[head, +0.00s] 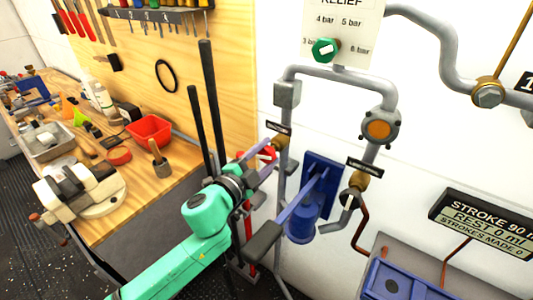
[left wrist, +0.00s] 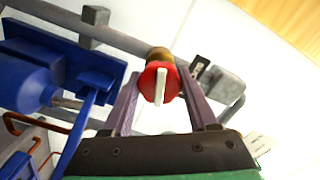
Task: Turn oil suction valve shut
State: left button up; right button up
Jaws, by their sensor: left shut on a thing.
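A red valve knob (head: 269,153) with a white bar across it sits on a brass fitting on the grey pipe, beside a small dark tag too small to read. In the left wrist view the knob (left wrist: 161,82) faces the camera, its white bar near upright, slightly tilted. My left gripper (head: 266,158) reaches it from the left, with a purple finger on each side of the knob; it also shows in the left wrist view (left wrist: 160,76). It is shut on the knob. The gripper partly hides the knob in the head view. My right gripper is not in view.
A blue pump (head: 302,224) with a lever stands just right of my gripper. A second brass valve (head: 358,181) is on the right pipe. A green relief knob (head: 326,49) is above. A cluttered workbench (head: 165,185) stands at left, with tall dark rods (head: 207,105) near my arm.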

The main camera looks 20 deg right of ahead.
pick_arm(q)
jog(key=shift+m, duration=1.7)
jog(key=shift+f, duration=0.1)
jog(key=o, duration=1.4)
jog(key=shift+s, duration=0.1)
jog(key=b+v, duration=0.3)
jog(key=v, duration=1.1)
jog(key=shift+s+a, duration=0.1)
jog(key=shift+a, duration=0.1)
